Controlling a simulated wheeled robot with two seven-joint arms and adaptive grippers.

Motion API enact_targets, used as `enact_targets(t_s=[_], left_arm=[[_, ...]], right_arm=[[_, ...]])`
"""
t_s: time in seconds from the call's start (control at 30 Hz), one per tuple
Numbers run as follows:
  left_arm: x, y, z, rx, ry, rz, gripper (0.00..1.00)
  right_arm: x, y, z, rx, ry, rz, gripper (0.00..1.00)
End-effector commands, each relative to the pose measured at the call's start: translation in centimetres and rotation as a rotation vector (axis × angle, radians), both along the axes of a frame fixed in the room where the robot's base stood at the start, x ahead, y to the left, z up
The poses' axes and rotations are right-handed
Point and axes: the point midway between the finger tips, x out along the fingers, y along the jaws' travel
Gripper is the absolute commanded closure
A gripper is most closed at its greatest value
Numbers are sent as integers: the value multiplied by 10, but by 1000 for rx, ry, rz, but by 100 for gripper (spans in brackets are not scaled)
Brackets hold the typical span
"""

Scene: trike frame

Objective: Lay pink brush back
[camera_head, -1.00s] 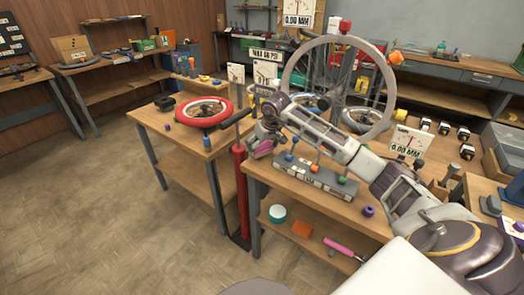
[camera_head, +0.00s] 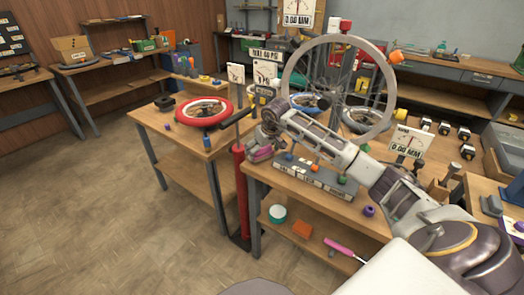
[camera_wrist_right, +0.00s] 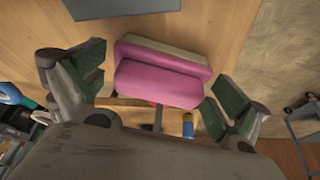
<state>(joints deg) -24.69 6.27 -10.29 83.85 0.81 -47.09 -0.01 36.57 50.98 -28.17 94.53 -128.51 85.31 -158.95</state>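The pink brush (camera_head: 260,155) lies at the left end of the near workbench, just under my right gripper (camera_head: 264,143). In the right wrist view the brush (camera_wrist_right: 160,82) shows as a pink block with a beige strip along its far side. It sits between the two spread fingers of the right gripper (camera_wrist_right: 160,72), with a narrow gap to the left finger; contact at the right finger is hard to tell. The wood of the bench top shows behind it. My left gripper is not in view.
A grey block (camera_head: 315,179) with coloured knobs stands right of the brush. A red pump (camera_head: 240,190) stands in front of the bench's left end. A spoked wheel (camera_head: 294,88) rises behind my arm. A purple piece (camera_head: 368,211) lies at the front edge.

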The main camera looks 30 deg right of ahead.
Motion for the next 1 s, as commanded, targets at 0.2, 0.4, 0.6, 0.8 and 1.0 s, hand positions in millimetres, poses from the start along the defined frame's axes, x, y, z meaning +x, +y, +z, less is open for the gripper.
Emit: enact_targets(t_s=[0.2, 0.4, 0.6, 0.8, 1.0], left_arm=[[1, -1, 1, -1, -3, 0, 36], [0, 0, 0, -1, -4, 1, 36], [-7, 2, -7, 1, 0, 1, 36], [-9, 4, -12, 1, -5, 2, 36], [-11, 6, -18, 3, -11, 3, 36]], right_arm=[[0, 0, 0, 0, 0, 0, 0], [0, 0, 2, 0, 0, 0, 0], [-4, -1, 15, -2, -3, -1, 0], [-14, -1, 40, -2, -3, 0, 0], [-25, -1, 68, -2, -3, 0, 0]])
